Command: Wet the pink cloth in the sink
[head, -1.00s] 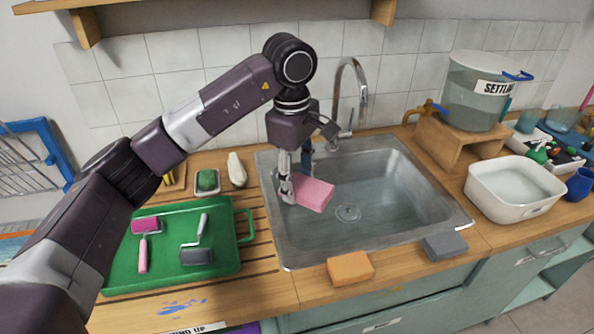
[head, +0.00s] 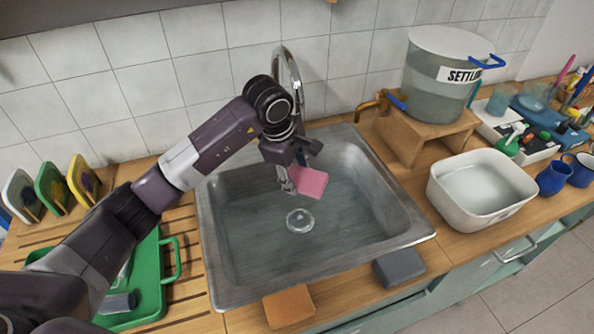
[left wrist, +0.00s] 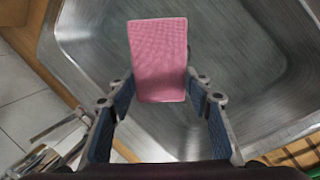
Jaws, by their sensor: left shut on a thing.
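The pink cloth (head: 311,183) is a folded, block-like piece held in my left gripper (head: 290,183), over the back part of the metal sink (head: 245,245). In the left wrist view the cloth (left wrist: 158,60) sits between the fingertips of the left gripper (left wrist: 160,95), with the steel basin (left wrist: 250,60) beyond it. The faucet (head: 290,65) rises behind the gripper, and its lower part is hidden by my arm. The sink's round drain (head: 300,220) is visible in front of the cloth. No water stream is visible. My right gripper is not in view.
An orange sponge (head: 289,306) and a grey sponge (head: 399,267) lie on the front counter edge. A white basin of water (head: 480,215) stands right of the sink. A settling tank (head: 435,75) sits on a wooden stand (head: 420,135). A green tray (head: 160,300) is at left.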

